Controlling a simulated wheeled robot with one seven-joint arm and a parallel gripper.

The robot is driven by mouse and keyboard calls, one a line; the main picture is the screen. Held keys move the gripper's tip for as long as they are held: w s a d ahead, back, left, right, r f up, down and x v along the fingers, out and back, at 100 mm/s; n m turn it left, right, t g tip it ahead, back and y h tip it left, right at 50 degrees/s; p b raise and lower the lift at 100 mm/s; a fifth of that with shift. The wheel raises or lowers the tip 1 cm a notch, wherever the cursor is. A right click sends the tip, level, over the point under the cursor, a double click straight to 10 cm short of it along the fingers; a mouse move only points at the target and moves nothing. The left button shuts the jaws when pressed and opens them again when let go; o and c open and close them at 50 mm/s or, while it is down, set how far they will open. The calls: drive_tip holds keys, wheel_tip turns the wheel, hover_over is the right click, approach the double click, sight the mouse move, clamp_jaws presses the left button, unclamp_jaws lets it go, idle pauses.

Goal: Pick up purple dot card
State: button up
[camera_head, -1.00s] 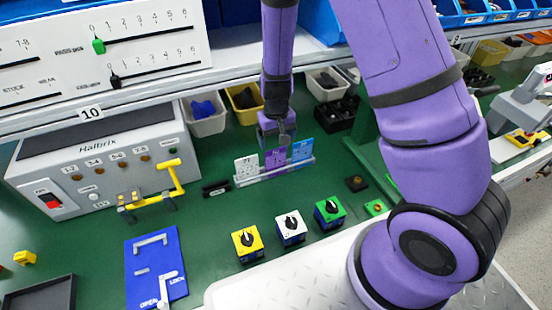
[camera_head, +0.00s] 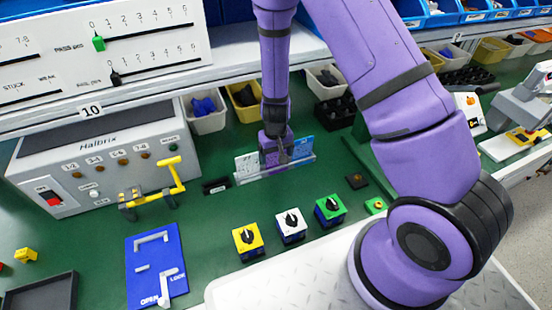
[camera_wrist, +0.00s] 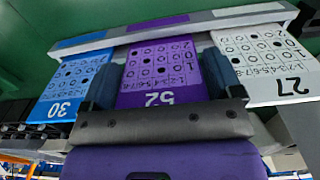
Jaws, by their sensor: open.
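The purple dot card (camera_wrist: 160,70) stands in the clear card rack (camera_head: 276,174), between a white card (camera_head: 246,165) on its left and a blue card (camera_head: 302,147) on its right in the head view. The wrist view shows it upside down, marked 52, with the blue card (camera_wrist: 75,85) marked 30 and the white card (camera_wrist: 264,62) marked 27 beside it. My gripper (camera_head: 278,158) is open at the purple card. Its two fingers (camera_wrist: 163,88) stand at the left and right edges of the purple card. Whether they touch it I cannot tell. In the head view my gripper hides most of this card.
Three knob boxes, yellow (camera_head: 247,242), white (camera_head: 291,226) and green (camera_head: 329,210), stand in front of the rack. A black block (camera_head: 216,186) lies left of it. Bins (camera_head: 207,114) stand behind. The Halbrix box (camera_head: 100,160) is at the left.

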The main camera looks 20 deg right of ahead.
drive_tip(key=shift+c, duration=0.2)
drive_tip(key=c, duration=0.5)
drive_tip(key=shift+r, duration=0.1)
